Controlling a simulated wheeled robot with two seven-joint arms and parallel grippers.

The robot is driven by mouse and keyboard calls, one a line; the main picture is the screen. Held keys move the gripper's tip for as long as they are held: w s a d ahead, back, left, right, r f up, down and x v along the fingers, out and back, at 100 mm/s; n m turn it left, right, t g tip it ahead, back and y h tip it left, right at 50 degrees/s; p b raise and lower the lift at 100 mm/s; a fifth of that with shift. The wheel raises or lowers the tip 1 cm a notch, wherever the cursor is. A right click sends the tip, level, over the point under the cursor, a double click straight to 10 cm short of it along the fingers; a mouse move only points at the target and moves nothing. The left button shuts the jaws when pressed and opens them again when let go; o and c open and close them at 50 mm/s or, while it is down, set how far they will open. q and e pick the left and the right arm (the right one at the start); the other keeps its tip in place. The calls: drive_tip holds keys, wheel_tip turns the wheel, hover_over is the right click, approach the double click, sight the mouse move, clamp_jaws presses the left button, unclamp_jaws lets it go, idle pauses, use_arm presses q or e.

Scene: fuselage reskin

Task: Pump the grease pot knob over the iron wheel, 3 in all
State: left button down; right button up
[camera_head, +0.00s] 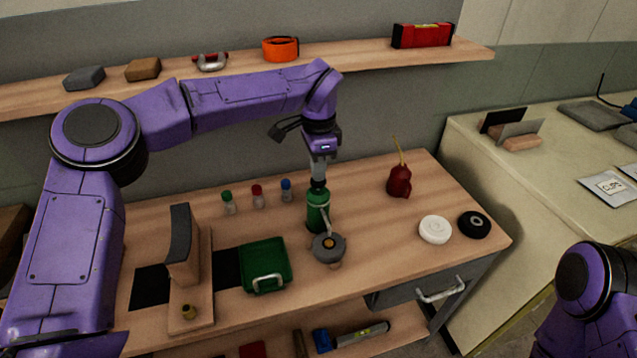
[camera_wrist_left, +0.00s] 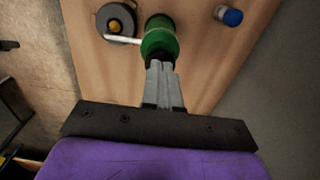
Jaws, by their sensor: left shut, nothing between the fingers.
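The green grease pot (camera_head: 317,213) stands upright on the workbench, and its pale spout reaches over the grey iron wheel (camera_head: 328,248), which has an orange-yellow centre. In the left wrist view the pot (camera_wrist_left: 159,38) and the wheel (camera_wrist_left: 116,22) sit side by side, with the spout pointing to the wheel. My left gripper (camera_head: 318,181) points down with its fingers shut and empty, right at the top of the pot. The fingertips (camera_wrist_left: 161,66) hide the knob, and I cannot tell whether they touch it. My right gripper is out of view.
A green box with a handle (camera_head: 265,267) lies left of the wheel. Small bottles (camera_head: 258,198) stand behind it. A red oil can (camera_head: 399,181), a white wheel (camera_head: 435,229) and a black wheel (camera_head: 474,225) are at right. A wooden stand (camera_head: 188,260) is at left.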

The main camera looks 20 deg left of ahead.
use_arm(q)
drive_tip(key=shift+f, duration=0.3)
drive_tip(key=shift+r+p, duration=0.55)
drive_tip(key=shift+r, duration=0.7)
wheel_tip(320, 180, up, 5)
drive_tip(key=p, duration=0.2)
drive_tip(key=shift+p, duration=0.35)
